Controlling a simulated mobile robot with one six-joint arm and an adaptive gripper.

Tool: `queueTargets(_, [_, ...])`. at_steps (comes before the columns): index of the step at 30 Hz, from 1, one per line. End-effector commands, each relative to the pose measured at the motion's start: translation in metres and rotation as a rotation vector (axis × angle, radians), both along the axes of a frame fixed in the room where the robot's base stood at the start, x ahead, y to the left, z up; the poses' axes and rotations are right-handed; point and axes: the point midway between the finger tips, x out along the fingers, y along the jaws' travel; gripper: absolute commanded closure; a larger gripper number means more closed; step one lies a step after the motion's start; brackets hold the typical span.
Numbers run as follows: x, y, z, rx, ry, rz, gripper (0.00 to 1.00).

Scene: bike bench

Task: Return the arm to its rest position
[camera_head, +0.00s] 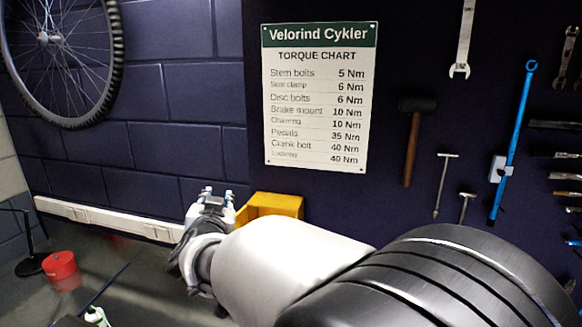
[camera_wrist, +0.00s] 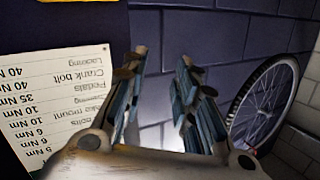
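My arm reaches out from the lower right of the head view, its white link leading to my gripper (camera_head: 217,194) in front of the dark brick wall. The gripper is raised, with its fingers pointing up and away. In the wrist view my gripper (camera_wrist: 162,65) has its two fingers apart, with only brick wall showing between them. It is open and empty.
A torque chart (camera_head: 319,98) hangs on the wall; it appears upside down in the wrist view (camera_wrist: 50,110). A wheel (camera_head: 62,60), a mallet (camera_head: 412,130) and tools hang around. A red container (camera_head: 61,270) stands lower left.

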Motion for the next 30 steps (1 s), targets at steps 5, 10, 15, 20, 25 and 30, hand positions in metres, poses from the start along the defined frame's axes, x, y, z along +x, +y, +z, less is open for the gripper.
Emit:
queueTargets(5, [-0.048,-0.07,0.027,-0.02,0.132,0.152,0.73])
queueTargets(10, [-0.128,-0.144,0.007,-0.1,0.331,0.214,0.73])
queueTargets(15, [-0.219,-0.217,-0.036,-0.191,0.561,0.173,0.73])
queueTargets(20, [-0.29,-0.27,-0.072,-0.248,0.741,0.088,0.73])
queueTargets(25, [-0.358,-0.314,-0.103,-0.285,0.904,-0.025,0.73])
queueTargets(30, [-0.363,-0.313,-0.16,-0.288,0.932,-0.018,0.73])
